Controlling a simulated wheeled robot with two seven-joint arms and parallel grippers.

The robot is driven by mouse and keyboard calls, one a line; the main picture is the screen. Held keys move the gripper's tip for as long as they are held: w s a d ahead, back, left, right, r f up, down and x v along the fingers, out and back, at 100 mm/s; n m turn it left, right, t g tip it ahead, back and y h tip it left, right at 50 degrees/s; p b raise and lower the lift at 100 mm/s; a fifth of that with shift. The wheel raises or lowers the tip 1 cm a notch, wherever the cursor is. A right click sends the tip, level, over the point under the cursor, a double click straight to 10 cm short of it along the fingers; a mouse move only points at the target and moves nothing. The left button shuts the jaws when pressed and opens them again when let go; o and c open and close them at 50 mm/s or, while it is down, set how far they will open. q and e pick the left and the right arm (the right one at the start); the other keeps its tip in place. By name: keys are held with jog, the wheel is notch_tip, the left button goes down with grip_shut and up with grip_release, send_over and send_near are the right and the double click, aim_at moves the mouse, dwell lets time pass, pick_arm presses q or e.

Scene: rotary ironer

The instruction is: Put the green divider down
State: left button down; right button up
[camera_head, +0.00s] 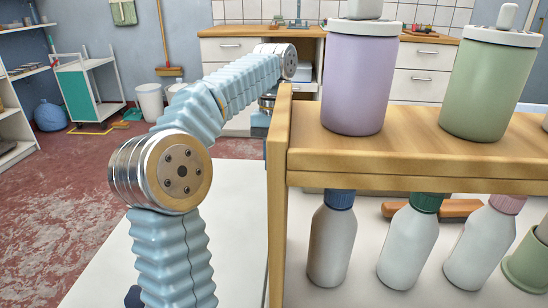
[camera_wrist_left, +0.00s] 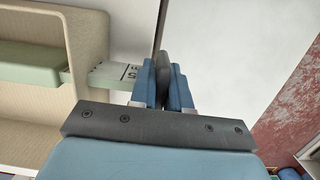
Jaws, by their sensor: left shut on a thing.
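My left gripper (camera_wrist_left: 163,88) shows in the left wrist view with its blue fingers shut on a thin grey plate (camera_wrist_left: 160,35), seen edge-on and running up out of the frame. I cannot tell its face colour. To its left, a pale green piece (camera_wrist_left: 40,65) lies across a beige holder (camera_wrist_left: 92,35), with a white printed label (camera_wrist_left: 112,75) at its right end. Whether this green piece joins the held plate is unclear. In the head view my left arm reaches behind the wooden shelf, which hides most of the gripper. My right gripper is in neither view.
The wooden shelf (camera_head: 420,160) stands close on the right. It carries a purple canister (camera_head: 360,85) and a green canister (camera_head: 488,90). White bottles (camera_head: 332,245) stand below it. A white surface (camera_head: 235,200) is bare left of the shelf. Drawers (camera_head: 232,48) line the back wall.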

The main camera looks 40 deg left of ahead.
pick_arm(q)
jog(key=shift+f, duration=0.45)
jog(key=c, duration=1)
grip_release()
jog(key=shift+b, duration=0.3)
